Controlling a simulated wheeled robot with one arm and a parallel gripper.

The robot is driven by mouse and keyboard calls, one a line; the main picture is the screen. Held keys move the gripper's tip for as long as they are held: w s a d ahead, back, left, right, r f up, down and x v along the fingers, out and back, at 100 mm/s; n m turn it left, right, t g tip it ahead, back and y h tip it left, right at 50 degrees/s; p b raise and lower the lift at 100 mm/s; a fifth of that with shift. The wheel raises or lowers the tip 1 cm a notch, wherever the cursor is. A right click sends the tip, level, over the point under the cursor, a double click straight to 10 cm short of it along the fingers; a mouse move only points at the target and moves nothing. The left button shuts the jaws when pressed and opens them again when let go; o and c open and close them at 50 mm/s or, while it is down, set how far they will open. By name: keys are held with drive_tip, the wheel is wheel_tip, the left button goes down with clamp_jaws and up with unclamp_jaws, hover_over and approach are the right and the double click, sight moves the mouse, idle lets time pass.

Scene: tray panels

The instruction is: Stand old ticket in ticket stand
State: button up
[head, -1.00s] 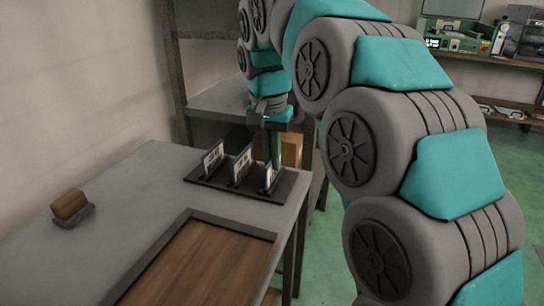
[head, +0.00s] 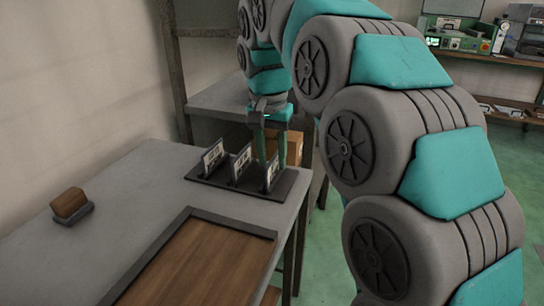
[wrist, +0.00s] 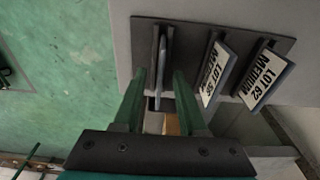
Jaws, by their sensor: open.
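The ticket stand (head: 203,182) is a dark flat base on the grey table, with three white-faced tickets upright in a row: a left ticket (head: 213,158), a middle ticket (head: 240,165) and a right ticket (head: 271,174). My gripper (head: 266,160) is open at the right ticket. In the wrist view my gripper (wrist: 158,102) has its green fingers on either side of this ticket (wrist: 161,62), which shows edge-on. The other two tickets (wrist: 217,73) (wrist: 265,77) carry black "LOT" print and lean. I cannot tell which ticket is the old one.
A dark-framed tray with a wooden bottom (head: 195,265) lies on the front of the table. A brown block on a grey holder (head: 71,205) sits at the left. The table between them is clear. The table's right edge is close to the stand.

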drive_tip(key=r, duration=0.2)
drive_tip(key=r+p, duration=0.1)
drive_tip(key=r, duration=0.4)
drive_tip(key=shift+s+a+r+p, duration=0.15)
drive_tip(key=shift+s+r+p, duration=0.2)
drive_tip(key=shift+s+p, duration=0.05)
drive_tip(key=shift+f, duration=0.1)
